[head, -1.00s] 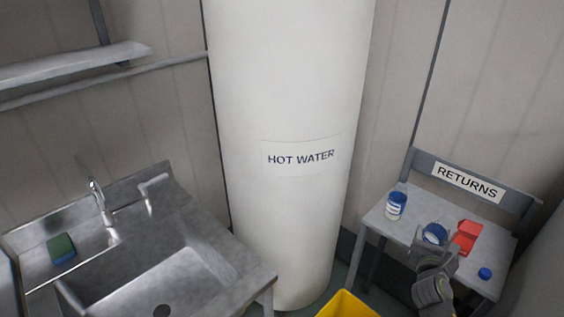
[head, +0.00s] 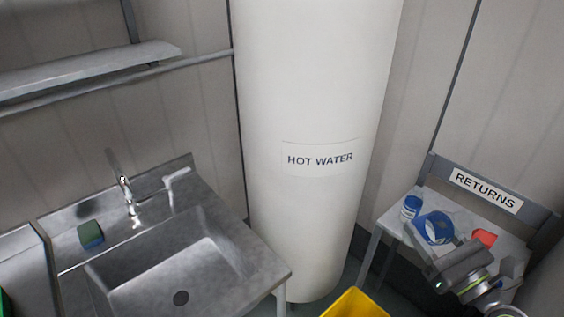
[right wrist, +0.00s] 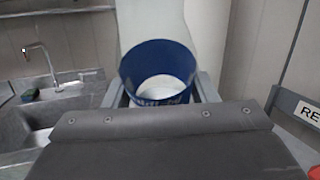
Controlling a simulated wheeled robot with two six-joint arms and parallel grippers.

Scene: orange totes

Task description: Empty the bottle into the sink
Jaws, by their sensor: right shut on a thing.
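My right gripper (head: 442,248) is shut on a blue round bottle (head: 437,229), held over the returns table. In the right wrist view the bottle (right wrist: 158,65) sits between the two grey fingers, with a white printed patch low inside the blue ring. I cannot tell how much it holds. The steel sink (head: 240,262) is at the left of the head view, with a dark drain and a tap (head: 130,198). It also shows in the right wrist view (right wrist: 38,138). My left gripper is out of view.
The grey table (head: 395,215) bears another blue-and-white bottle (head: 411,207) and a red thing (head: 484,237). A RETURNS sign is on its back. The white HOT WATER cylinder (head: 315,100) stands between table and sink. A yellow bin (head: 355,304) is below. A green-blue sponge (head: 91,234) lies beside the sink.

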